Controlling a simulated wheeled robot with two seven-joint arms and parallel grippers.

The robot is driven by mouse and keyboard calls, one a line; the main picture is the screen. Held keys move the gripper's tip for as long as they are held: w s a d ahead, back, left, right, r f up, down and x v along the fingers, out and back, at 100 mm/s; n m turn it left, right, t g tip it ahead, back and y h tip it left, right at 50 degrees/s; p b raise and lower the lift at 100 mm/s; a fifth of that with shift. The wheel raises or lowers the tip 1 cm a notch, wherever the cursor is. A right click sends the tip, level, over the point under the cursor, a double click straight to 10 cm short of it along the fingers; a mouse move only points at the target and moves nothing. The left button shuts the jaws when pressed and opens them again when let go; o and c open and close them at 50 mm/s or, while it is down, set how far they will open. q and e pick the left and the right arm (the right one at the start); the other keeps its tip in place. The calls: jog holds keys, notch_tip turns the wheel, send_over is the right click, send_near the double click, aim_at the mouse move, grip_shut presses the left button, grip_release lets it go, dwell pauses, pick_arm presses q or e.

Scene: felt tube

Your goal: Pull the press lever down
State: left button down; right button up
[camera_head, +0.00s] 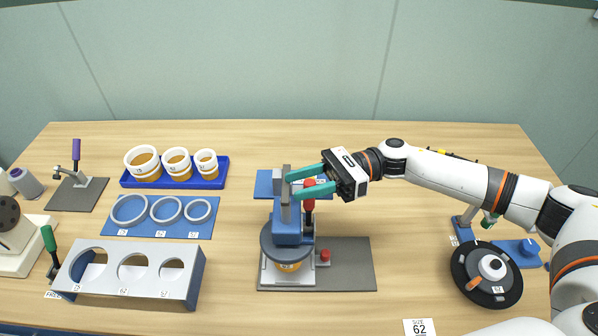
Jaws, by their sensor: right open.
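The press (290,232) stands near the middle of the table on a grey mat, with a blue body, a grey upright and a dark round plate over a white and tan ring (287,266). Its lever has a red handle (309,206), which looks upright at the right of the blue body. My right gripper (292,184) comes in from the right with teal fingers spread open at the top of the red handle. The lower finger crosses in front of the handle; I cannot tell whether it touches. My left gripper is out of view.
A blue tray (212,182) with three white cups, a blue ring mat (117,230) and a grey holed stand (75,287) are at left. A black disc (464,283) and a size 62 card (419,327) are at right. The front middle of the table is clear.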

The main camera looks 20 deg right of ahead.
jog(key=shift+s+a, duration=0.2)
jog(key=shift+a, duration=0.4)
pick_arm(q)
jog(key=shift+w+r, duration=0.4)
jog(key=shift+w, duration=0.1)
